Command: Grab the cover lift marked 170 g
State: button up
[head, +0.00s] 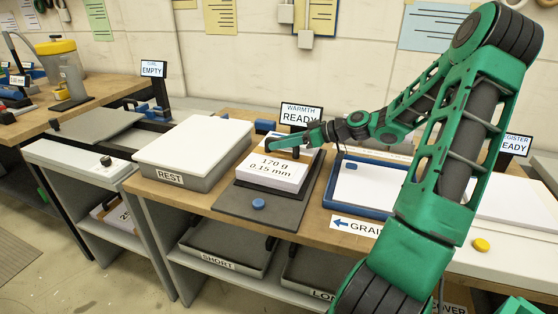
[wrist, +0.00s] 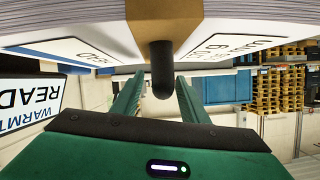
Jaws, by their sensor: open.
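The cover lift (head: 272,172) is a white stack marked 170 g and 0.15 mm. It lies on a dark grey plate (head: 232,202) on the wooden bench. A dark handle with a rounded end (wrist: 160,62) stands out from it in the wrist view, which appears upside down. My gripper (head: 289,142) is over the back part of the lift. In the wrist view its two green fingers (wrist: 159,80) are apart, one on each side of the handle. I cannot tell whether either finger touches it. The labelled faces (wrist: 215,48) show at the top of that view.
A grey block with a white top, marked REST (head: 190,150), stands close left of the lift. A blue-rimmed tray (head: 345,198) is close on the right, partly behind my arm. A READY screen (head: 300,114) stands behind.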

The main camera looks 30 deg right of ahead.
jog(key=shift+w+a, duration=0.1)
jog(key=shift+w, duration=0.05)
grip_shut()
dwell(1.4)
